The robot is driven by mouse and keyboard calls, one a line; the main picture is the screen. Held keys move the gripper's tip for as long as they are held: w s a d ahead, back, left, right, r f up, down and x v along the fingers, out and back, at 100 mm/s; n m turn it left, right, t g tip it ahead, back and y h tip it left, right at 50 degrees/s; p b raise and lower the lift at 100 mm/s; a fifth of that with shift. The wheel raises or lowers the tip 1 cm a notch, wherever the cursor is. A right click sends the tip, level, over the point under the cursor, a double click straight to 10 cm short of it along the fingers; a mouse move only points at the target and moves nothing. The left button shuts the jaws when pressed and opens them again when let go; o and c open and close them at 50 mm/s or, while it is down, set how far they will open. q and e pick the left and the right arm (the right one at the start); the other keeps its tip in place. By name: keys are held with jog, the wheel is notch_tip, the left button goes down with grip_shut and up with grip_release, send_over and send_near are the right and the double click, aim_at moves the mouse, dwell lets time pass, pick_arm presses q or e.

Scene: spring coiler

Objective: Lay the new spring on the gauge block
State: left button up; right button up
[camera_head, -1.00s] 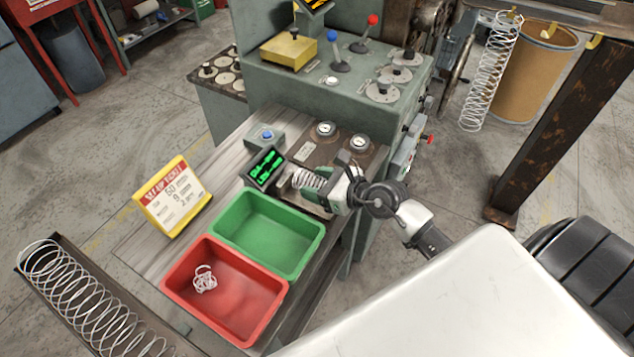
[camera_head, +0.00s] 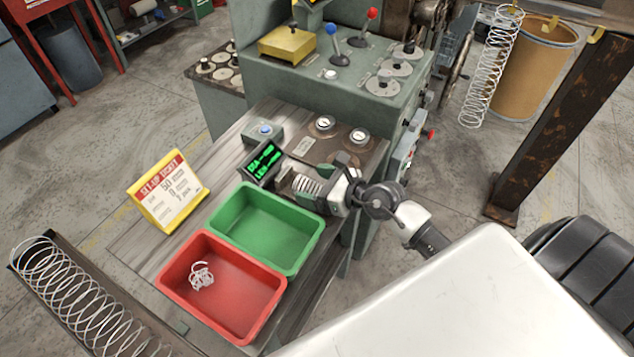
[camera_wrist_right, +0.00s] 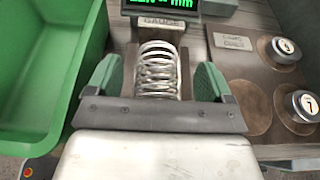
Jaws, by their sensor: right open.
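A small silvery coil spring (camera_head: 306,186) lies by the gauge with the green-lit display (camera_head: 263,163) on the bench. In the right wrist view the spring (camera_wrist_right: 157,72) lies lengthwise in front of the block labelled GAUGE (camera_wrist_right: 161,23). My right gripper (camera_head: 322,184) is over the spring. In the wrist view its green-padded fingers (camera_wrist_right: 158,80) stand apart on either side of the spring, with gaps on both sides. The spring's near end is hidden by the gripper body. My left gripper is out of view.
A yellow set-up sign (camera_head: 170,190) stands on the bench. Two round dials (camera_head: 359,136) sit behind my gripper. The coiler's console with levers (camera_head: 340,60) is behind.

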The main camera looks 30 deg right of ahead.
jog(key=b+v, duration=0.2)
jog(key=v, duration=0.8)
jog(key=shift+s+d, duration=0.25)
jog(key=shift+s, duration=0.05)
jog(key=shift+r, duration=0.15)
